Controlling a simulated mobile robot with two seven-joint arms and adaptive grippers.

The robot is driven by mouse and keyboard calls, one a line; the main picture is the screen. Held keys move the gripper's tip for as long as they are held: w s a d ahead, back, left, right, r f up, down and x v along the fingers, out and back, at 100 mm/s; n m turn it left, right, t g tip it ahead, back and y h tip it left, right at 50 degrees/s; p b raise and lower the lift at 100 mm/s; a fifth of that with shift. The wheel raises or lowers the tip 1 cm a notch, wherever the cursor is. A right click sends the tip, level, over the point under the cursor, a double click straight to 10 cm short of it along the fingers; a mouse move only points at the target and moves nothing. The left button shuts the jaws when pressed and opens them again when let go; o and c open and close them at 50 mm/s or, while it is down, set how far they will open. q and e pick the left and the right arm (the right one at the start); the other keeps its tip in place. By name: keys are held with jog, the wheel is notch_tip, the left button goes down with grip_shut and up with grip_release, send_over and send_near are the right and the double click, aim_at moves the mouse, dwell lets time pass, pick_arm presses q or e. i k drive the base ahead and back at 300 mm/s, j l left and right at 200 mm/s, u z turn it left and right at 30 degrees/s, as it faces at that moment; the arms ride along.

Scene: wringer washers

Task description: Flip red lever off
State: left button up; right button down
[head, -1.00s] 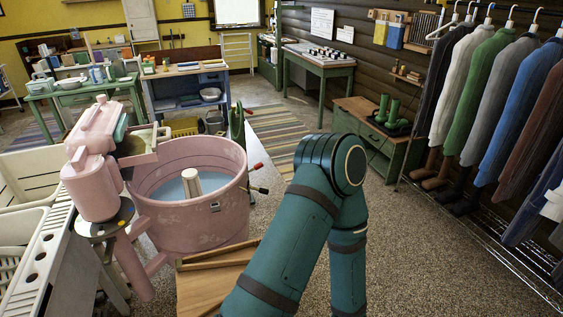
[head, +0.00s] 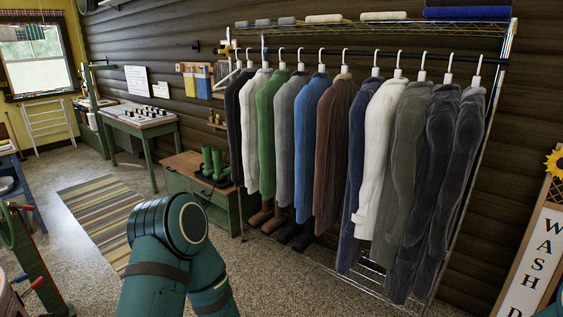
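A red-tipped lever (head: 37,284) shows at the lower left edge of the head view. It sticks out near the pink washer tub (head: 6,303), of which only a sliver of the side is in view. The rest of the washer is out of frame, and I cannot tell the lever's setting. Neither of my grippers is in view. A teal link of one of my arms rises at the lower left centre, to the right of the lever, and its far end goes out of the frame's bottom.
A green stand (head: 28,262) is beside the tub. A clothes rack with hanging shirts (head: 318,130) fills the centre right. A low green cabinet (head: 185,180) holds green boots (head: 213,165). A striped rug (head: 100,215) lies on open floor. A wash sign (head: 535,260) stands at right.

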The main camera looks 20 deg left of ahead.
aim_at(41, 280)
jog(key=i+j+u, duration=0.1)
jog(key=i+u, duration=0.6)
jog(key=i+l+u, duration=0.1)
jog(key=i+u, duration=0.85)
jog(key=u, duration=0.2)
jog(key=i+l+u, duration=0.15)
jog(key=i+u, duration=0.45)
jog(key=u, duration=0.2)
jog(key=i+l+u, duration=0.1)
jog(key=i+u, duration=0.15)
jog(key=u, duration=0.2)
jog(key=i+l+u, duration=0.1)
jog(key=u, duration=0.3)
jog(key=i+l+u, duration=0.55)
